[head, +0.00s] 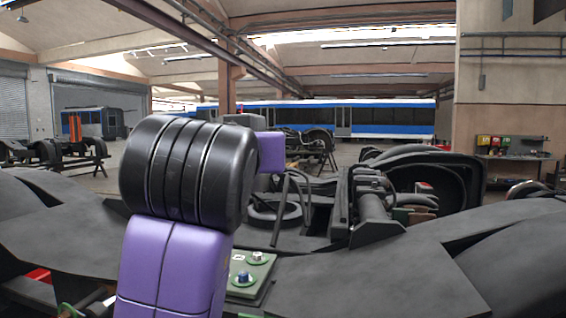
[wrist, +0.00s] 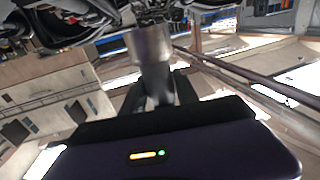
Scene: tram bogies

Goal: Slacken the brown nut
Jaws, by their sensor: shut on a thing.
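No brown nut can be made out in either view. In the wrist view my gripper (wrist: 160,92) is shut on a grey metal cylinder (wrist: 152,46), blurred, perhaps a socket tool. The gripper does not show clearly in the head view. Whether the cylinder touches anything cannot be told.
The dark bogie frame (head: 350,278) spreads across the foreground, with raised pipes and a cylinder (head: 373,205) right of centre. A blue and white tram (head: 385,118) stands far back. A wall shelf with coloured bins (head: 495,141) is at right. Open floor lies behind the bogie.

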